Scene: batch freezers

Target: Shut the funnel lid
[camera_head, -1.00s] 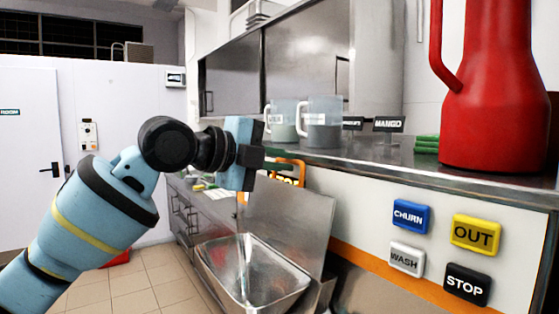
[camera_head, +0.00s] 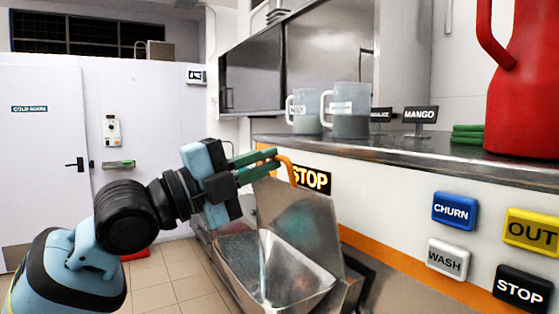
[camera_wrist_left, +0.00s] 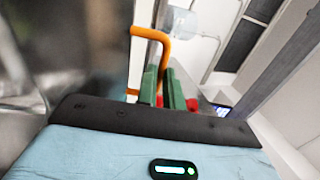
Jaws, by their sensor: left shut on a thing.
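The funnel lid (camera_head: 300,213) is a metal plate that stands raised at the back of the open metal funnel tray (camera_head: 275,268). An orange handle (camera_head: 288,168) sits at the lid's top and also shows in the left wrist view (camera_wrist_left: 134,60). My left gripper (camera_head: 270,160) has green fingers and reaches the handle from the left. In the left wrist view the fingers (camera_wrist_left: 162,90) are shut on one leg of the handle. The exact contact is partly hidden. My right gripper is in neither view.
A steel counter (camera_head: 400,155) with measuring jugs (camera_head: 350,110) and a red jug (camera_head: 525,90) lies above the tray. CHURN (camera_head: 455,211), WASH (camera_head: 447,258), OUT (camera_head: 532,233) and STOP (camera_head: 523,289) buttons are on the front at right.

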